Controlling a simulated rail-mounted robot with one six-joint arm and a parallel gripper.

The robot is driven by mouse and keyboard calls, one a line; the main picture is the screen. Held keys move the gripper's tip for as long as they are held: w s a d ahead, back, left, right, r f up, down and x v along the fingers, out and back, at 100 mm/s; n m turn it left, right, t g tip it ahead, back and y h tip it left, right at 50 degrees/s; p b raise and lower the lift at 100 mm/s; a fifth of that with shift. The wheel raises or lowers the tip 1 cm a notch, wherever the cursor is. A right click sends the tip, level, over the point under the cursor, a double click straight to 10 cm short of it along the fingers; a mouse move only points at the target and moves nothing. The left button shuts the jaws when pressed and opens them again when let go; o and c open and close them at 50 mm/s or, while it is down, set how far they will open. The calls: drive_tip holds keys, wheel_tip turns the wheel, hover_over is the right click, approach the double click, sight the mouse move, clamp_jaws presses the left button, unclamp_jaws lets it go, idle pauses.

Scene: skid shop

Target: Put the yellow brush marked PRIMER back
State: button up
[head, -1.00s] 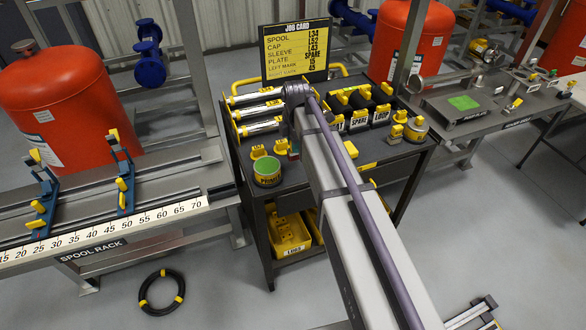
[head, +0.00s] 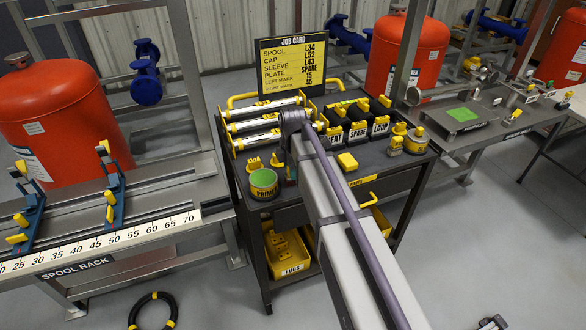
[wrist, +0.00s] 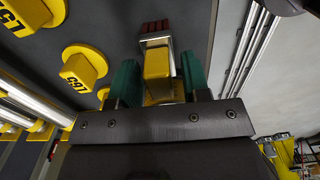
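In the wrist view a brush with a yellow body (wrist: 157,66), a metal band and dark red bristles (wrist: 155,27) sits between the two teal fingers of my gripper (wrist: 159,78). No marking on the brush can be read. In the head view my arm hides most of the gripper and the brush; a bit of teal shows beside the arm, above the cart. A can labelled PRIMER (head: 263,187) with a green top stands at the cart's front left, left of my gripper.
Yellow tagged pieces (wrist: 85,68) stand on the cart top near my gripper. Silver tubes (head: 265,122) lie behind, and black bins (head: 357,130) stand to the right. The job card (head: 293,62) rises at the back.

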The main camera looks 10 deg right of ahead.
drive_tip(key=shift+o, duration=0.3)
wheel_tip(320, 180, up, 12)
drive_tip(key=p, duration=1.2)
drive_tip(key=shift+r, duration=0.25)
drive_tip(key=s+m, duration=1.9)
drive_tip(key=s, duration=0.2)
drive_tip(key=shift+s+m, duration=0.25)
drive_tip(key=shift+m, duration=0.05)
drive_tip(key=shift+f, duration=0.1)
